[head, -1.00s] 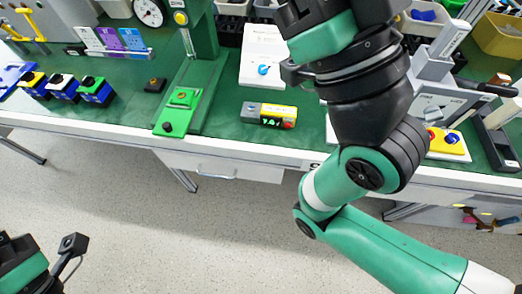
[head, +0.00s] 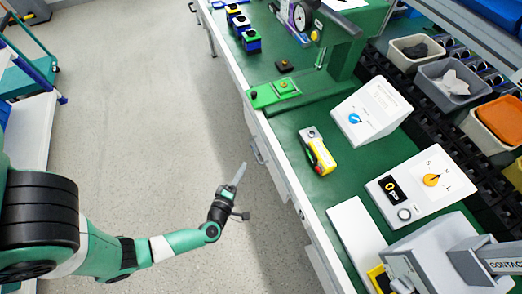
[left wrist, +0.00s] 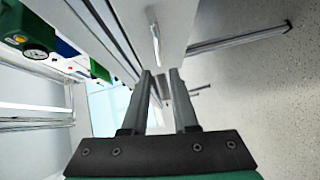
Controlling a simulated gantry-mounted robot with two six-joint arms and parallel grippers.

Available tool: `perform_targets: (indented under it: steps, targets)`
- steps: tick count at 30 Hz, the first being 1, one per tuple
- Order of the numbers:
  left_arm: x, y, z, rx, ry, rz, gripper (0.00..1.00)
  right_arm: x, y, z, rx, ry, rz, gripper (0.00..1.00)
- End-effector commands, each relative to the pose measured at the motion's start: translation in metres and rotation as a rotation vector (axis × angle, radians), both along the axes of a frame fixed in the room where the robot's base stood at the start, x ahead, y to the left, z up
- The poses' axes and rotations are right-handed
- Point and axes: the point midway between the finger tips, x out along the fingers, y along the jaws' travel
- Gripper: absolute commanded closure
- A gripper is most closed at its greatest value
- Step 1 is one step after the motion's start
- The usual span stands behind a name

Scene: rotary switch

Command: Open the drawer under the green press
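The green press (head: 285,91) stands on the workbench at the upper middle of the head view. Under it, on the bench's front side, is the white drawer (head: 266,137) with a bar handle (head: 257,152). The handle (left wrist: 154,42) shows beyond the fingertips, on the white drawer front (left wrist: 174,25). The drawer looks shut. My right gripper is out of view.
On the bench (head: 310,200) stand a yellow-and-grey device (head: 318,152), a white box with a blue knob (head: 370,110) and a panel with an orange knob (head: 420,185). The floor (head: 150,110) in front is clear. A cart (head: 30,125) stands at the left.

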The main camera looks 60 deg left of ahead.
Motion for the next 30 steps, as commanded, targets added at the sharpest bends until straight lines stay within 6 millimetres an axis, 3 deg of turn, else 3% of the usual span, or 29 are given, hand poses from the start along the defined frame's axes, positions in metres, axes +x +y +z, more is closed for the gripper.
perform_targets:
  steps: [13, 26, 30]
  targets:
    - [0.066, 0.061, -0.014, 0.003, -0.004, 0.001, 0.73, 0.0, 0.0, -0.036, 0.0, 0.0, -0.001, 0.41]
    - [0.078, 0.071, -0.013, 0.004, -0.002, -0.003, 0.73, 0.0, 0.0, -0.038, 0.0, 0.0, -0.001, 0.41]
    - [0.078, 0.071, -0.013, 0.004, -0.002, -0.003, 0.98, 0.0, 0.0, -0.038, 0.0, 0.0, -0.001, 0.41]
